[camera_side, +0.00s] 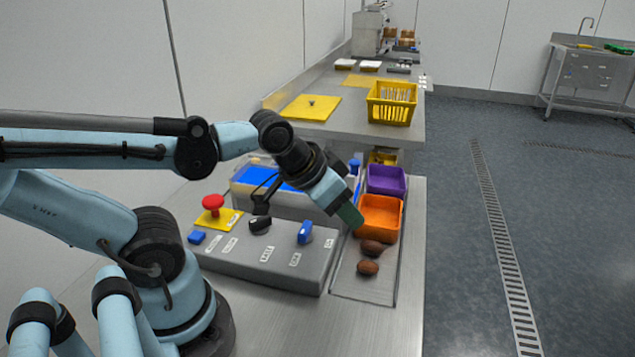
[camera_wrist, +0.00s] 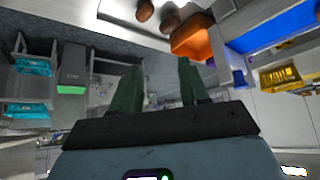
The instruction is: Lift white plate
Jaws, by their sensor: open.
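My gripper (camera_side: 350,215) is open, its dark green fingers pointing down beside the front of the orange bin (camera_side: 381,219). In the wrist view the two fingers of my gripper (camera_wrist: 159,66) stand apart with nothing between them. Brown dates (camera_side: 367,268) lie on a flat grey metal strip (camera_side: 352,285) in front of the orange bin. In the wrist view, dates (camera_wrist: 145,10) lie on a pale surface (camera_wrist: 120,12) at the top edge. I cannot make out a distinct white plate in either view.
A purple bin (camera_side: 386,180) stands behind the orange one. A grey control box (camera_side: 265,262) with a red button (camera_side: 213,202) and knobs lies left of the strip. A yellow basket (camera_side: 391,103) stands on the bench behind.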

